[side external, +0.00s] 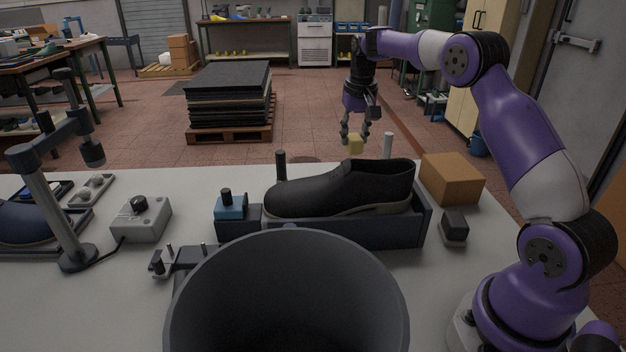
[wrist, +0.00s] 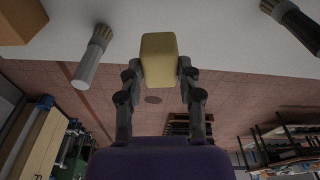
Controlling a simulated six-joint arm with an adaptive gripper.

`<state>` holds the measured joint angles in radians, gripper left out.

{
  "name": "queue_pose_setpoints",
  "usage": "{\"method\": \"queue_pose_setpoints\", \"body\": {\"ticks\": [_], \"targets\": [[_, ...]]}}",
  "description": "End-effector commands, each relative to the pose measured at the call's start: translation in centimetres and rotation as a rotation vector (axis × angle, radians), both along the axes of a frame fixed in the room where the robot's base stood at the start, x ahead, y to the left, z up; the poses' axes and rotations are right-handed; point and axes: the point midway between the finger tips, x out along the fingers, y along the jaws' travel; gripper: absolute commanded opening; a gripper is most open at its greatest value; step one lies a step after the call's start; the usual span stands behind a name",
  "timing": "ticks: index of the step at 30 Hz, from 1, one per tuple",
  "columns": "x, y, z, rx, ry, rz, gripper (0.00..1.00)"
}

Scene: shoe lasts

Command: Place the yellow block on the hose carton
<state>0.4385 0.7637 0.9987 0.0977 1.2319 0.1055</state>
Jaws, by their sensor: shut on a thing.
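My gripper (side external: 355,140) is shut on the yellow block (side external: 355,145) and holds it in the air behind the black shoe, near the far edge of the table. In the wrist view the yellow block (wrist: 159,60) sits between both fingers of my gripper (wrist: 160,78). A plain brown box (side external: 452,178), which looks like the hose carton, stands on the table to the right of the shoe, apart from my gripper. A corner of this brown box (wrist: 20,20) shows at the top left of the wrist view.
A black shoe (side external: 340,188) rests in a dark holder (side external: 385,234) at the middle of the table. A large grey bin (side external: 290,245) fills the front. A small dark block (side external: 454,226) lies by the carton.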

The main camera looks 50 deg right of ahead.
Motion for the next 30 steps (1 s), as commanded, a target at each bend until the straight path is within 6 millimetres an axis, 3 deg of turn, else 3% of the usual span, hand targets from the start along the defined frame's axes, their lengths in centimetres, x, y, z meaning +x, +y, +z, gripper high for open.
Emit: {"method": "queue_pose_setpoints", "body": {"ticks": [5,9,14,20,30], "targets": [[-4.1,-2.0,4.0,-0.008,0.000,-0.291,0.00],[-8.9,-3.1,6.7,-0.008,0.000,-0.606,0.00],[-12.9,-3.4,8.5,-0.002,-0.004,-0.862,0.00],[-15.4,-5.6,7.3,0.000,-0.001,-0.945,0.00],[-18.7,-12.6,2.5,0.001,-0.002,-0.938,0.00]]}}
